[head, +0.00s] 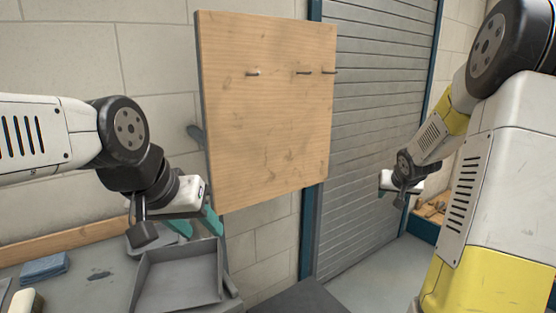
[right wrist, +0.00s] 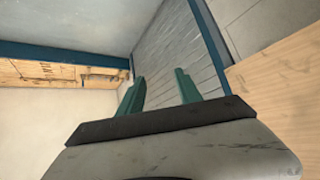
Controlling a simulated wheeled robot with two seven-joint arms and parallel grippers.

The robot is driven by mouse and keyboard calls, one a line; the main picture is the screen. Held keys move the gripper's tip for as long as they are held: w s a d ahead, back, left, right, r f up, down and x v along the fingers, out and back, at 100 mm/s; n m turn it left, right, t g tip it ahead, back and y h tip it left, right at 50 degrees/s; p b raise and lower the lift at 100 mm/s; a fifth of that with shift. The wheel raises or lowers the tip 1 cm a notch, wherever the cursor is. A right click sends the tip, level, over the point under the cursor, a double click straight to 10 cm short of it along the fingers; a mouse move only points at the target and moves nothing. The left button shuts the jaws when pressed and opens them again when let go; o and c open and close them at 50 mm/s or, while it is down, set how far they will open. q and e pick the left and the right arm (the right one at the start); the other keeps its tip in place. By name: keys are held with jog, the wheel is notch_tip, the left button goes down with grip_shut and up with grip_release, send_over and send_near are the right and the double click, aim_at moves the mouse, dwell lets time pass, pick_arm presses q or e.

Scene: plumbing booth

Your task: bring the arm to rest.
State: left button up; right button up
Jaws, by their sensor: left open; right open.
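My left gripper (head: 197,224) shows in the head view at the left, its teal fingers apart and pointing down over the back of a grey tray. Nothing shows between its fingers. My right gripper (head: 381,190) is farther off at the right of the head view, in front of the grey shutter, and looks small there. In the right wrist view, the right gripper (right wrist: 160,88) has its two teal fingers spread apart with nothing between them. The right arm is stretched forward; its near links fill the right edge of the head view.
A wooden board (head: 268,115) with several pegs stands upright between my arms. The grey tray (head: 180,279) and a blue cloth (head: 44,267) are on the grey worktop (head: 96,292) at lower left. A grey slatted shutter (head: 372,110) is behind. Open floor (head: 375,262) lies at lower right.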

jog(key=s+a+r+n+g+y, duration=0.1)
jog(key=s+a+r, duration=0.4)
jog(key=s+a, duration=0.15)
jog(key=s+a+r, duration=0.5)
jog(key=s, duration=0.3)
jog(key=s+a+n+y, duration=0.1)
jog(key=s+a, duration=0.3)
jog(key=s, duration=0.4)
jog(key=s+a+n+g+y, duration=0.1)
jog(key=s+a+y, duration=0.1)
jog(key=s+a, duration=0.3)
jog(key=s, duration=0.3)
jog(key=shift+g, duration=0.3)
jog(key=shift+r, duration=0.1)
